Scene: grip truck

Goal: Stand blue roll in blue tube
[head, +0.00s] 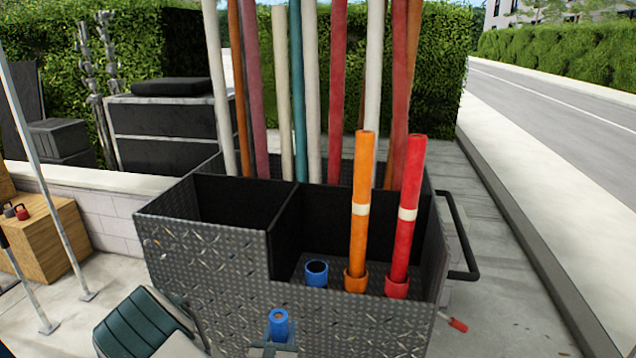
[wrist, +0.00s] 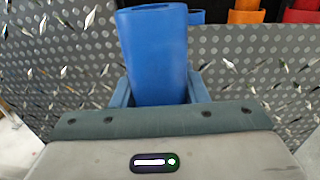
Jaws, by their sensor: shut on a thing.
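The blue roll (head: 278,325) is upright in my gripper (head: 277,347), low in front of the cart's near wall in the head view. In the wrist view the roll (wrist: 155,50) stands between the two fingers of my gripper (wrist: 159,90), which is shut on it. The roll leans slightly there. The blue tube (head: 316,272) is a short open holder inside the cart's front compartment, empty at its mouth. It is behind the near wall, up and right of the roll in the head view. In the wrist view only a bit of the tube (wrist: 197,17) shows past the roll.
An orange roll (head: 361,185) and a red roll (head: 408,195) stand in matching holders right of the blue tube. The cart's diamond-plate wall (head: 230,310) lies between my gripper and the tube. Tall rolls (head: 300,100) rise from the back compartment. A handle (head: 462,235) is at right.

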